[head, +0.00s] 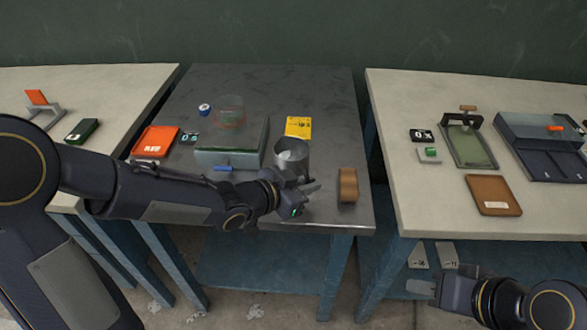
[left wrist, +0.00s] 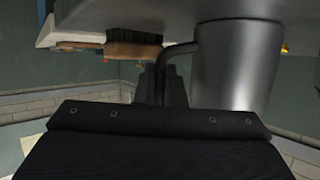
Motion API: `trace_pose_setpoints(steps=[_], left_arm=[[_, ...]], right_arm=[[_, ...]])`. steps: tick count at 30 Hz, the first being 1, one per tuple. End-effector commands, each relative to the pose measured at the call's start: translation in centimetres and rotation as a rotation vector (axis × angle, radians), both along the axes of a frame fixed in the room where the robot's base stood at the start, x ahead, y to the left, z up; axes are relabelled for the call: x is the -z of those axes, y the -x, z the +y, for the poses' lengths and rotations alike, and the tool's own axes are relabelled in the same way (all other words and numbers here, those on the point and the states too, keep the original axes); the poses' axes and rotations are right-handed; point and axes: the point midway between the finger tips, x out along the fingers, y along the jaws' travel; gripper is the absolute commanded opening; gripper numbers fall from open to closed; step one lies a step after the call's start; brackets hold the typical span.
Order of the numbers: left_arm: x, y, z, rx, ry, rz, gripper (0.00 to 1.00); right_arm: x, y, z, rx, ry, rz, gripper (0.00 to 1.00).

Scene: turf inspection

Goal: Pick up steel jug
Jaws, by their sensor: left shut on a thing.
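The steel jug (head: 292,158) is a grey metal cylinder, upright near the front of the dark middle table. It also shows large at the upper right of the left wrist view (left wrist: 238,65), with its thin bent handle (left wrist: 180,50) reaching toward the fingers. My left gripper (head: 298,192) is at the near side of the jug, and in the left wrist view its fingers (left wrist: 166,82) are shut on the handle. I cannot tell whether the jug's base touches the table. My right gripper (head: 422,287) is low at the right, away from the jug; its opening is unclear.
On the middle table (head: 320,215), a brown brush-like block (head: 348,185) lies right of the jug, a yellow card (head: 298,127) behind it, and a grey-green box (head: 231,145) and orange tray (head: 155,141) to the left. Pale tables (head: 420,220) stand on both sides, with gaps between.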

Motion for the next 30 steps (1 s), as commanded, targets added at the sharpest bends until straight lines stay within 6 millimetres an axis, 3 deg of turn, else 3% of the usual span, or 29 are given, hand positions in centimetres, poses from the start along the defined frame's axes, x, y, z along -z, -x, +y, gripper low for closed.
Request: trace_pose_setpoints(steps=[17, 25, 30], left_arm=[[-1.2, -0.1, 0.0, 0.001, 0.003, -0.006, 0.0], [-3.5, -0.1, 0.0, 0.0, 0.002, -0.007, 0.0], [-5.1, 1.3, 0.3, 0.001, 0.002, -0.007, 0.0]], right_arm=[[-0.4, 0.0, 0.0, 0.0, 0.0, 0.0, 0.36], [-1.3, 0.0, 0.0, 0.0, 0.0, 0.0, 0.36], [-1.8, 0.0, 0.0, 0.0, 0.0, 0.0, 0.36]])
